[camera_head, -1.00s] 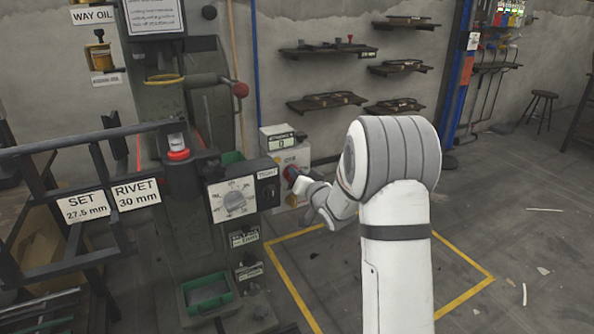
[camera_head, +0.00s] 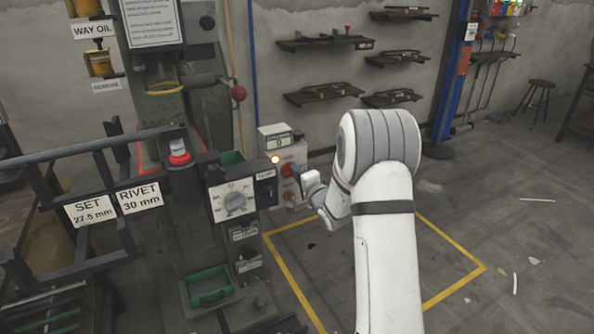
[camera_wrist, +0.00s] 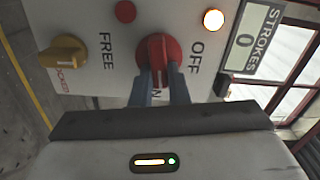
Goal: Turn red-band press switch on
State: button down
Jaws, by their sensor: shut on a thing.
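The red rotary switch (camera_wrist: 158,50) sits on a pale panel, between the OFF label and a partly hidden label ending in N. Its light pointer mark points down toward that label. My gripper (camera_wrist: 160,85) is shut on the red switch, one finger on each side. A round lamp (camera_wrist: 213,19) above OFF is lit. In the head view my gripper (camera_head: 297,171) is at the switch box (camera_head: 287,153) beside the press (camera_head: 165,110), and the red switch (camera_head: 288,170) shows just left of it. A red ring (camera_head: 179,158) is on the press.
A yellow knob (camera_wrist: 63,55) with FREE and LOCKED labels is on the same panel, near a dark red button (camera_wrist: 125,11). The STROKES counter (camera_wrist: 246,39) reads 0. A black dial box (camera_head: 240,195) stands close left of my gripper. Floor at right is mostly clear.

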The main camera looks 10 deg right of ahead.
jog(key=shift+f+m+p, duration=0.1)
jog(key=shift+m+p, duration=0.2)
jog(key=shift+m, duration=0.5)
jog(key=c, duration=1.4)
grip_release()
jog(key=p+v, duration=0.1)
jog(key=v, duration=0.7)
